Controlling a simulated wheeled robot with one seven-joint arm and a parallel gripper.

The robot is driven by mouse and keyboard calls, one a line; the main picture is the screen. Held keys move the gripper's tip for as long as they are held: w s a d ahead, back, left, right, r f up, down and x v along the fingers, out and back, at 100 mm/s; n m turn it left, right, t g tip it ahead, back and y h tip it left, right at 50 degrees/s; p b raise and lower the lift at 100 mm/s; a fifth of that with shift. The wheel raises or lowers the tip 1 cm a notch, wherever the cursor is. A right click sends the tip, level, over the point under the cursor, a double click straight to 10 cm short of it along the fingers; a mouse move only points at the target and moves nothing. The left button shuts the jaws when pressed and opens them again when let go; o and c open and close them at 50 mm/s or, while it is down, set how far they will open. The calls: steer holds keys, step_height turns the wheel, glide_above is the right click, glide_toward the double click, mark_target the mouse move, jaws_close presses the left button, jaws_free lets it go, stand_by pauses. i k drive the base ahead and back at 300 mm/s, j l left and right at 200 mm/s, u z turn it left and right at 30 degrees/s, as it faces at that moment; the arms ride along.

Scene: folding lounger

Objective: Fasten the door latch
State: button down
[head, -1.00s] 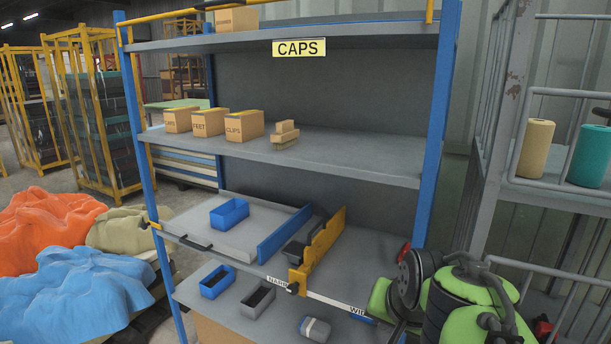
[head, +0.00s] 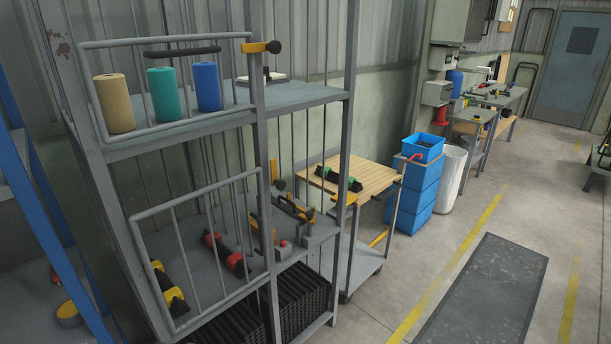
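A grey metal rack fills the left half of the head view, with an upper barred door (head: 165,42) and a lower barred door (head: 195,192). A yellow latch (head: 256,47) with a black knob sits at the upper door's top right corner, against the rack post. Another yellow piece (head: 256,226) shows on the post beside the lower door. I cannot tell whether either is fastened, or which door the task names. A black handle (head: 182,51) lies along the upper door's top bar. My gripper is not in view.
Tan, teal and blue rolls (head: 207,87) stand behind the upper door. Red, yellow and black tools (head: 228,255) lie on the shelf below. A wooden-topped cart (head: 365,180) and stacked blue bins (head: 412,190) stand to the right. Floor is open around a dark mat (head: 480,290).

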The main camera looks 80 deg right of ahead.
mark_target(280, 185)
steer(key=z, duration=2.35)
